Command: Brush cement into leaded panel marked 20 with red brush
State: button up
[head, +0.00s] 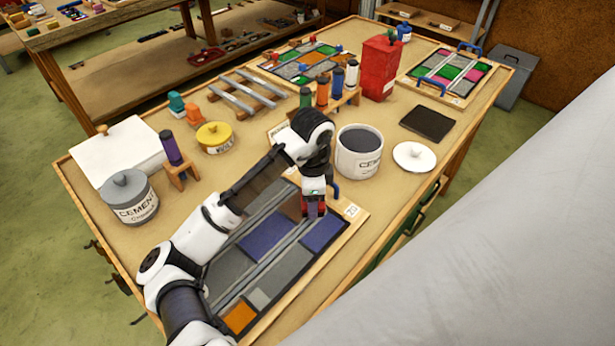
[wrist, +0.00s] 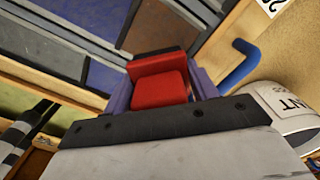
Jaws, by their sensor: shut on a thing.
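The leaded panel marked 20 (head: 268,262) lies in a wooden frame on the workbench, with grey, blue and orange panes between lead strips. Its label (head: 351,210) is at the far right corner. My gripper (head: 314,203) is over the panel's far end, shut on the red brush. In the wrist view the red brush (wrist: 160,88) sits between the purple fingers. Its bristles are hidden, so I cannot tell whether they touch the panel. An open cement tub (head: 359,163) stands just beyond the panel; its side also shows in the wrist view (wrist: 280,103).
A white lid (head: 414,157) and dark board (head: 428,123) lie right of the tub. A rack of several coloured brushes (head: 322,93) and a red can (head: 379,70) stand behind. A lidded cement tub (head: 130,198) is at left. Another panel (head: 452,73) lies far right.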

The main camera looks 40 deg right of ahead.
jog(key=shift+s+d, duration=0.2)
jog(key=shift+s, duration=0.55)
jog(key=shift+s, duration=0.1)
jog(key=shift+s+d, duration=0.15)
jog(key=shift+s, duration=0.55)
jog(key=shift+s+d, duration=0.15)
jog(key=shift+s, duration=0.55)
jog(key=shift+s+d, duration=0.15)
jog(key=shift+s, duration=0.6)
jog(key=shift+s+d, duration=0.15)
jog(key=shift+s, duration=0.6)
notch_tip(320, 180, up, 6)
